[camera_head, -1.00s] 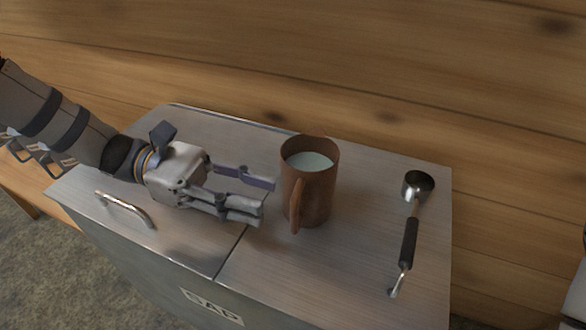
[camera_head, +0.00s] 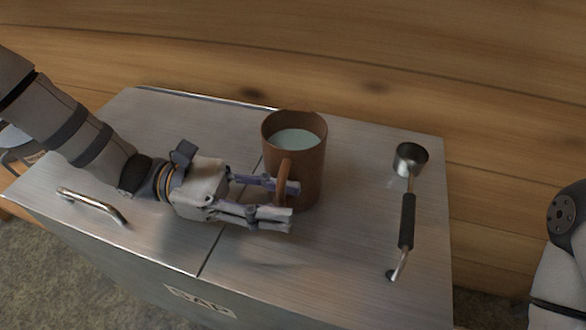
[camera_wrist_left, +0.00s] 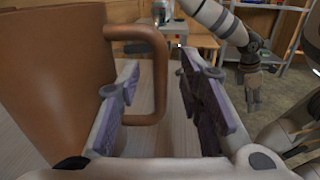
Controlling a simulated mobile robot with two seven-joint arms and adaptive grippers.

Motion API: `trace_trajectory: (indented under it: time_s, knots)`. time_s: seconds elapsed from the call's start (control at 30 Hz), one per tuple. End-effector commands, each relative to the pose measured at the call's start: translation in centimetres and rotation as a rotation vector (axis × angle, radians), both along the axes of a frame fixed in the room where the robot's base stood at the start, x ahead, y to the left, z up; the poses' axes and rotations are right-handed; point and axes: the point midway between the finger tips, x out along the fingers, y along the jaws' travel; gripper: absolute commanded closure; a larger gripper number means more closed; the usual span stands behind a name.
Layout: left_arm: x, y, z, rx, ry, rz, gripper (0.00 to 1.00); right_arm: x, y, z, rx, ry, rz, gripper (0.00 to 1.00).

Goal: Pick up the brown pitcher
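The brown pitcher (camera_head: 308,170) stands upright on the metal lid top, with pale liquid inside. Its handle (camera_head: 284,172) faces the front in the head view. My left gripper (camera_head: 294,206) is at the handle, with its fingers apart. In the left wrist view, the handle (camera_wrist_left: 160,75) shows between the two open fingers, with visible gaps, and the pitcher's body (camera_wrist_left: 55,75) fills the left side. One finger overlaps the lower handle in the head view. My right gripper (camera_wrist_left: 252,88) shows small in the left wrist view; its finger state is unclear.
A metal ladle (camera_head: 408,200) with a dark grip lies right of the pitcher. A curved lid handle (camera_head: 92,204) is at the left of the metal top (camera_head: 350,260). A wooden wall (camera_head: 400,60) stands behind. The metal top is clear between pitcher and ladle.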

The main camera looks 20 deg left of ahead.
Motion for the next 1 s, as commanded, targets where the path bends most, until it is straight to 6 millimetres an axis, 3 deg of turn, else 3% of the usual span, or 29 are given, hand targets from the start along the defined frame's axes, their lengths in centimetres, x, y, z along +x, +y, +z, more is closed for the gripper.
trace_trajectory:
  time_s: [0.27, 0.43, 1.0]
  knots:
    - [0.06, -0.81, -0.02, 0.001, 0.000, 0.001, 0.66, 0.00, 0.01, 0.01, 0.000, 0.000, 0.000, 0.60]
    - [0.06, -0.79, -0.02, 0.001, 0.000, 0.001, 1.00, 0.01, 0.01, 0.01, 0.000, 0.000, 0.000, 0.60]
    - [0.10, -0.80, 0.45, -0.003, -0.004, 0.001, 1.00, 0.10, 0.01, 0.11, 0.000, -0.004, 0.000, 0.60]
